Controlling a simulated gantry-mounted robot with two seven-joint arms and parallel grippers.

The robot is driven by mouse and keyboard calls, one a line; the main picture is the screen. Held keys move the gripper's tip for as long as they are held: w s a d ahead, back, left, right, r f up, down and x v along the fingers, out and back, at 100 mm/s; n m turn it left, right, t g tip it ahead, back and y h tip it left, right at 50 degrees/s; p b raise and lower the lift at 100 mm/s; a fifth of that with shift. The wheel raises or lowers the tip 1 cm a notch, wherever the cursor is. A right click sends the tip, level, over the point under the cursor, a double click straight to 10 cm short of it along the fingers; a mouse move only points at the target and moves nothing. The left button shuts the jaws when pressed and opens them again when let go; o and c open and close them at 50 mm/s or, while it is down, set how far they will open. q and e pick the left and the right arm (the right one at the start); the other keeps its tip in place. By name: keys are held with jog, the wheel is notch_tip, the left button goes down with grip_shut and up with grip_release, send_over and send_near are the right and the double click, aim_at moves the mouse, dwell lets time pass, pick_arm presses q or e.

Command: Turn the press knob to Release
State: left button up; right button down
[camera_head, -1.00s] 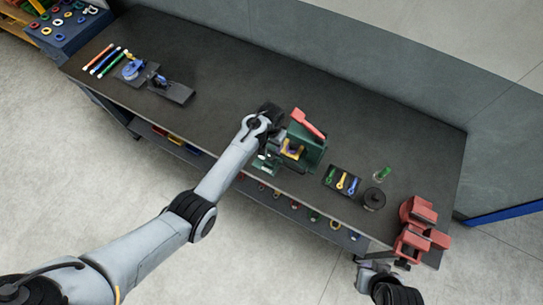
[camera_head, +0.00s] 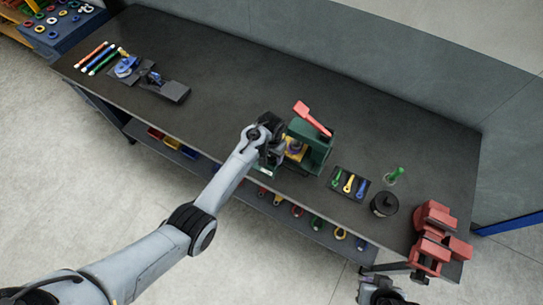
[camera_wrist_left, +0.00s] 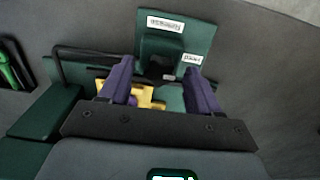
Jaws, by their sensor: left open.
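The green press (camera_head: 318,150) with a red lever (camera_head: 312,118) stands near the bench's front edge, right of centre. In the left wrist view its green plate (camera_wrist_left: 203,38) carries two white labels, too small to read surely. A dark green knob-like part (camera_wrist_left: 160,62) with a small grey end sits between and just beyond my fingertips. My left gripper (camera_wrist_left: 160,82) is open, its two purple fingers on either side of this part; contact cannot be told. In the head view my left gripper (camera_head: 272,153) is at the press's left side. My right gripper (camera_head: 378,290) is partly cut off at the bottom edge.
A yellow piece (camera_wrist_left: 147,105) lies in the press behind the fingers. A tray of coloured keys (camera_head: 349,183), a black canister (camera_head: 384,204) and a red vise (camera_head: 435,235) stand to the right.

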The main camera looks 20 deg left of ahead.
pick_arm(q)
jog(key=c, duration=1)
jog(key=shift+c, duration=0.2)
